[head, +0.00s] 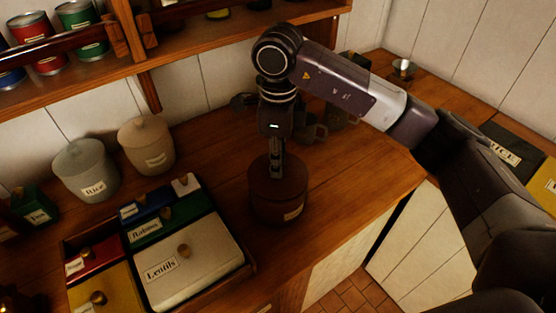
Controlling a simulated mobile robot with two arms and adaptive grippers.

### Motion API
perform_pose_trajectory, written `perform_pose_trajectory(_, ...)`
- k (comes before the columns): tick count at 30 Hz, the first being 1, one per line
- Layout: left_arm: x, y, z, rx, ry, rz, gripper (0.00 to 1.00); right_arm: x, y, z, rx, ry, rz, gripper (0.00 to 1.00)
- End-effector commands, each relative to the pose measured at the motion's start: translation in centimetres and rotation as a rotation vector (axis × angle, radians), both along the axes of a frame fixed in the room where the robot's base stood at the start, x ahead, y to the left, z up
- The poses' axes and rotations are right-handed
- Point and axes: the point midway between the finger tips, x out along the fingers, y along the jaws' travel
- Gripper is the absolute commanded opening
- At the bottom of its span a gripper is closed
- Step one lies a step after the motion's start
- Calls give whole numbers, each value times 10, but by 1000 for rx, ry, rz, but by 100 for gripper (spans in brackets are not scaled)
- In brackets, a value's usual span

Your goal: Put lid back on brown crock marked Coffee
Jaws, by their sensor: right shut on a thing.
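The brown crock (277,207) stands upright on the wooden counter in the middle of the head view. It has a pale label low on its front; the writing is too small to read. Its dark brown lid (263,172) is at the crock's top, level with the rim as far as I see; I cannot tell whether it is fully seated. My right gripper (277,167) points straight down over the lid's middle and is shut on its knob, which the fingers hide. My left gripper is not in view.
Left of the crock is a wooden crate (252,267) of lidded boxes, one marked Lentils (200,262). A grey Rice crock (86,170) and a beige crock (147,146) stand behind. Dark mugs (313,130) are behind my gripper. The shelf (200,41) overhangs the back; counter right of the crock is clear.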

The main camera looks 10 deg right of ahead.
Motion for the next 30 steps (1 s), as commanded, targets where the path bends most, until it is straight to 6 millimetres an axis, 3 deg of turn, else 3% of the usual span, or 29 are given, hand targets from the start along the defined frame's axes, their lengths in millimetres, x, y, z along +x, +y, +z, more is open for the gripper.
perform_pose_trajectory(30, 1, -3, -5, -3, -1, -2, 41, 0, 0, 1, 0, 0, 0, 0)
